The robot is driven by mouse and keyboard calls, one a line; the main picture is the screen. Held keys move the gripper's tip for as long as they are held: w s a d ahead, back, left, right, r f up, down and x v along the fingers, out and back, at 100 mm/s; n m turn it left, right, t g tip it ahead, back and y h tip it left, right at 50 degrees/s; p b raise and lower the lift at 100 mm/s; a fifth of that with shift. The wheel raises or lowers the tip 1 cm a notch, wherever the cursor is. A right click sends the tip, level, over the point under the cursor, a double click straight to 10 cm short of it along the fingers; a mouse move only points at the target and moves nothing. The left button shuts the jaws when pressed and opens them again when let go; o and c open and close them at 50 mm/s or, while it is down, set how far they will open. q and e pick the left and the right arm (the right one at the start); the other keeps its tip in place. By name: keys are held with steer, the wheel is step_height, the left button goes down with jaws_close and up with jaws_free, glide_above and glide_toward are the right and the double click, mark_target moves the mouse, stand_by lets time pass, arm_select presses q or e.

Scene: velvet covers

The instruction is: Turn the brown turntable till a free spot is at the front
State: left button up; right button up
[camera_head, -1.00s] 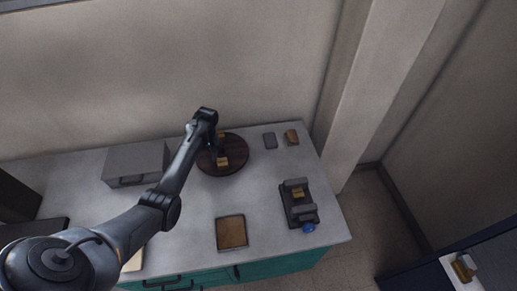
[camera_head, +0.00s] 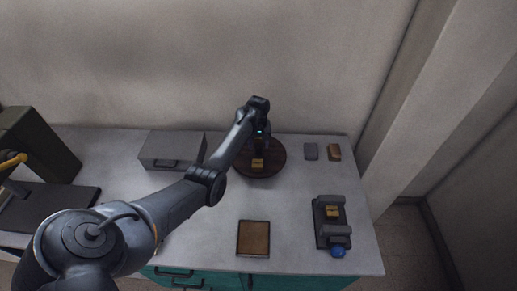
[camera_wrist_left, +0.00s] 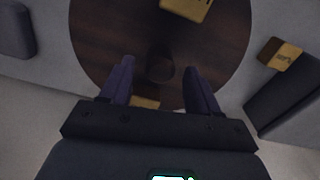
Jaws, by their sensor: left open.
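The brown round turntable (camera_head: 276,160) stands at the back of the table in the head view. A yellow block (camera_head: 258,163) sits on its near part. My left gripper (camera_head: 262,138) is over the turntable, pointing down, and hides part of it. In the left wrist view the open left gripper (camera_wrist_left: 158,80) has its fingers apart above the dark wooden turntable (camera_wrist_left: 105,40). A dark round knob-like shape (camera_wrist_left: 160,66) shows between the fingers. One yellow block (camera_wrist_left: 187,8) is at the top edge, and another yellow piece (camera_wrist_left: 146,102) is partly hidden by the gripper body. My right gripper is not in view.
A grey box (camera_head: 172,149) stands left of the turntable. A brown square tray (camera_head: 253,238) and a dark grey fixture (camera_head: 331,222) with a blue ball (camera_head: 338,252) are nearer the front.

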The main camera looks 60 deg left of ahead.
arm_select(q)
steer(key=shift+f, duration=1.35)
jaws_close()
